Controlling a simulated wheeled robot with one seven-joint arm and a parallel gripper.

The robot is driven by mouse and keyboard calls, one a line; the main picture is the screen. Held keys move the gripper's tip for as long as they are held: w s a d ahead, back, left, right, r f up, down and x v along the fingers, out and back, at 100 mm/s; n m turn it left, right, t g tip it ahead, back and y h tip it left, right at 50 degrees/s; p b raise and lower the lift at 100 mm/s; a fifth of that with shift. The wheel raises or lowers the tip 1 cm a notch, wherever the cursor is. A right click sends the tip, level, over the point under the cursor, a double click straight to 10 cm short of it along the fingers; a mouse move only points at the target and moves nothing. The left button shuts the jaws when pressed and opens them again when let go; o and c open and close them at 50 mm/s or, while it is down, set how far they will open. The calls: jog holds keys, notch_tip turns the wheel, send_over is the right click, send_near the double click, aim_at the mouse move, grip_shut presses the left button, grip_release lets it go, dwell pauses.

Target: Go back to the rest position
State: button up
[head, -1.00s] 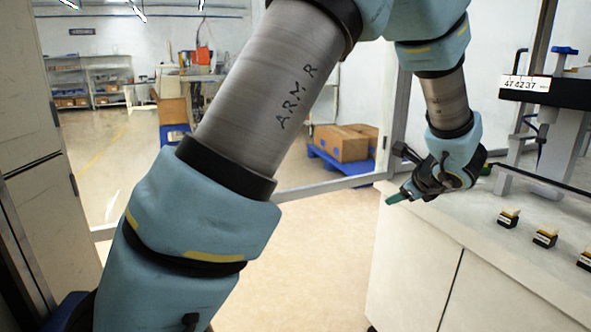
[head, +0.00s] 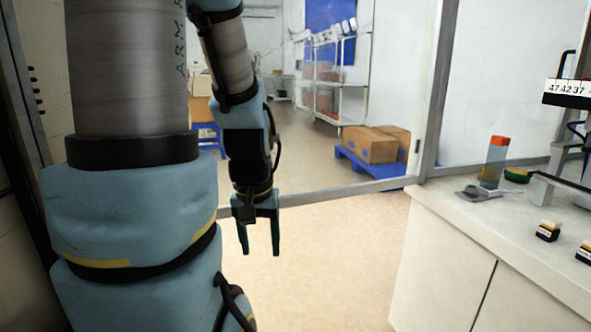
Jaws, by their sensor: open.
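My gripper (head: 259,238) hangs at the end of my blue-sleeved arm, left of centre in the head view. Its two green fingers point down and stand apart with nothing between them. It is over the open floor, well to the left of the white counter and clear of it.
The white counter (head: 440,222) stands at the right. On it are an orange-topped block (head: 495,160), a grey flat part (head: 478,194), a green round piece (head: 517,175) and small black-and-yellow blocks (head: 547,231). Beyond the frame, cardboard boxes (head: 370,145) sit on a blue pallet (head: 372,172). The floor (head: 330,265) between is clear.

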notch_tip(320, 180, up, 22)
jog(key=p, duration=2)
jog(key=shift+w+d+p, duration=0.15)
jog(key=shift+p, duration=0.25)
